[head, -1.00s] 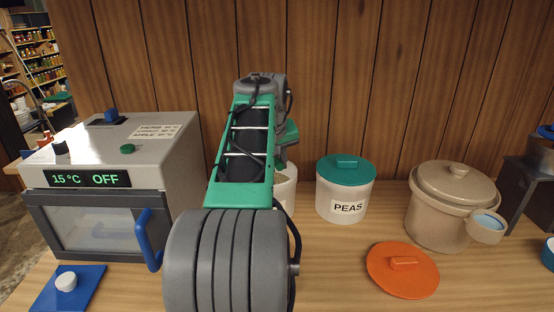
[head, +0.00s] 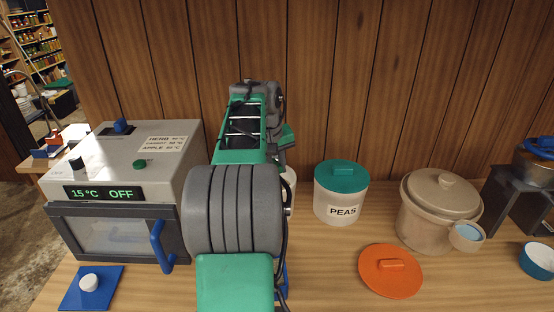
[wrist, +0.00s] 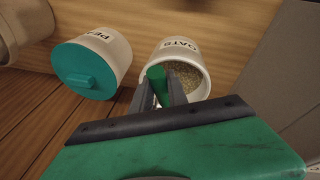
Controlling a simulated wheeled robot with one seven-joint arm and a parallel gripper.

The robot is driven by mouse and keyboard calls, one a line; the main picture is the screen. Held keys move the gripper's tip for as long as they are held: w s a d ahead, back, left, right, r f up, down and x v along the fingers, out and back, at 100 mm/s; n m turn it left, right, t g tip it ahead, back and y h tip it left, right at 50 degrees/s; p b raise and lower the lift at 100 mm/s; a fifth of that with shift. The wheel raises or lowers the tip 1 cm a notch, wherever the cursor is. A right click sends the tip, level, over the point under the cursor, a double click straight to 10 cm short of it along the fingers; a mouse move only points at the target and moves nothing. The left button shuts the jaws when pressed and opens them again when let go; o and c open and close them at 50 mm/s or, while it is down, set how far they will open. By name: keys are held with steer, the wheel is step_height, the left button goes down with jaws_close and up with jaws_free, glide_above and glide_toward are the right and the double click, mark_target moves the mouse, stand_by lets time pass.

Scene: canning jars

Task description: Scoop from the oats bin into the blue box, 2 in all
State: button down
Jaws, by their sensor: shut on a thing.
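The oats bin (wrist: 206,84) is a white round tub labelled OATS, open, with grainy oats (wrist: 186,77) inside. My gripper (wrist: 157,98) is shut on a green handle (wrist: 157,79), taken to be the scoop's, at the bin's mouth. The scoop's bowl is not clearly seen.
The PEAS tub (head: 340,207) with its teal lid stands right of the oats bin. An orange lid (head: 391,272) lies in front. A beige crock (head: 423,220) with a small cup stands right.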

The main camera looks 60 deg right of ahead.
steer(key=shift+w+d+r+g+y+p, duration=0.15)
steer(key=shift+r+p, duration=0.25)
steer(key=shift+p, duration=0.8)
steer(key=shift+w+d+r+g+y+p, duration=0.15)
steer(key=shift+r+p, duration=0.2)
steer(key=shift+p, duration=0.85)
steer(key=r+p, duration=0.1)
steer(key=p, duration=0.4)
steer(key=shift+w+d+g+y+p, duration=0.1)
steer(key=shift+d+g+y+p, duration=0.05)
steer(key=shift+g+y+p, duration=0.2)
steer(key=p, duration=0.4)
steer(key=shift+w+d+r+g+y, duration=0.1)
steer(key=shift+w+r+g+y, duration=0.05)
steer(key=shift+r+g+y, duration=0.15)
